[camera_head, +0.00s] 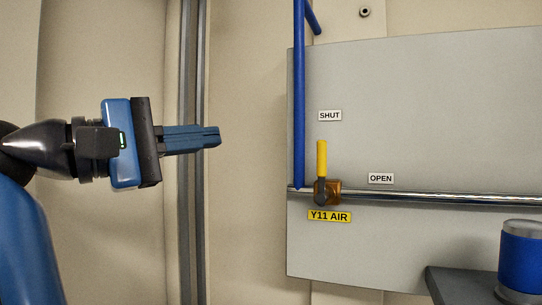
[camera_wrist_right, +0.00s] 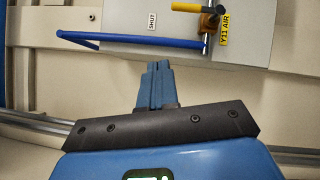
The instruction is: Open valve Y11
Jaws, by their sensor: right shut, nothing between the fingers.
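Valve Y11 (camera_head: 325,192) is a brass body on a horizontal metal pipe, mounted on a grey panel. Its yellow handle (camera_head: 322,158) stands upright, pointing toward the SHUT label (camera_head: 330,115). The OPEN label (camera_head: 381,178) is to the right, just above the pipe. A yellow Y11 AIR tag (camera_head: 329,216) sits below the valve. My right gripper (camera_head: 217,137) is shut and empty, left of the handle and apart from it. In the right wrist view, its shut fingers (camera_wrist_right: 157,66) point toward the panel, and the yellow handle (camera_wrist_right: 188,6) is at the top edge. My left gripper is not in view.
A blue vertical pipe (camera_head: 299,95) runs down the panel's left edge, just left of the handle. A blue canister (camera_head: 520,260) stands on a dark grey surface (camera_head: 445,285) at the lower right. Grey vertical rails (camera_head: 193,230) stand on the wall behind my gripper.

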